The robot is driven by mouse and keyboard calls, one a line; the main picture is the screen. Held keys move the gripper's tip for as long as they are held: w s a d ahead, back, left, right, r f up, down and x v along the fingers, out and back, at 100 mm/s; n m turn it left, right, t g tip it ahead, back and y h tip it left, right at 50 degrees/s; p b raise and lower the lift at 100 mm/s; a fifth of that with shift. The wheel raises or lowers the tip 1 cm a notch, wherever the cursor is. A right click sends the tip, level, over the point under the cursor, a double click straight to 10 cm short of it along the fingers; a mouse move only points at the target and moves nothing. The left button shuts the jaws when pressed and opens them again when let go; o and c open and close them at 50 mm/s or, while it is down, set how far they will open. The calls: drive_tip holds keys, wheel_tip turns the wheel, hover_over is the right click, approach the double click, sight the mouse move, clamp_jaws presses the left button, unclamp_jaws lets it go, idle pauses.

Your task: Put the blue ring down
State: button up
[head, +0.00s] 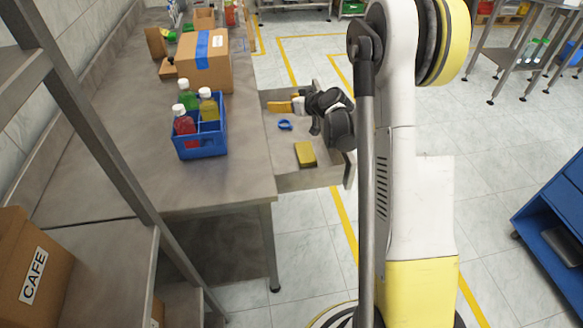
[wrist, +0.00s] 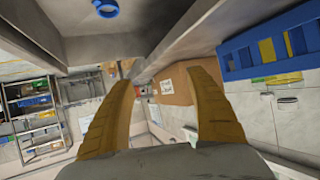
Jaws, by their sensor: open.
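The blue ring (head: 285,125) lies on the floor of the open grey drawer (head: 282,152), apart from my gripper. It also shows at the top edge of the wrist view (wrist: 107,8), partly cut off. My gripper (head: 272,106) is above the drawer, farther back than the ring, with its yellow fingers pointing left toward the worktop. In the wrist view my gripper's (wrist: 158,76) two fingers are spread wide with nothing between them.
A yellow block (head: 305,154) lies nearer the drawer's front. On the worktop (head: 235,175) left of the drawer stand a blue crate (head: 203,145) with several bottles and a cardboard box (head: 190,75). The drawer walls surround the ring.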

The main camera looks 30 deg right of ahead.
drive_tip(key=s+a+r+g, duration=0.3)
drive_tip(key=s+a+r, duration=1.05)
drive_tip(key=s, duration=0.25)
drive_tip(key=s+a+f+g+h, duration=0.1)
drive_tip(key=s, duration=1)
drive_tip(key=s+a+f+m+g+h, duration=0.1)
drive_tip(key=s+a, duration=0.1)
drive_tip(key=s, duration=0.9)
drive_tip(key=shift+s+f+m+h, duration=0.2)
drive_tip(key=shift+m+h, duration=0.1)
drive_tip(key=shift+h, duration=0.1)
drive_tip(key=shift+w, duration=0.1)
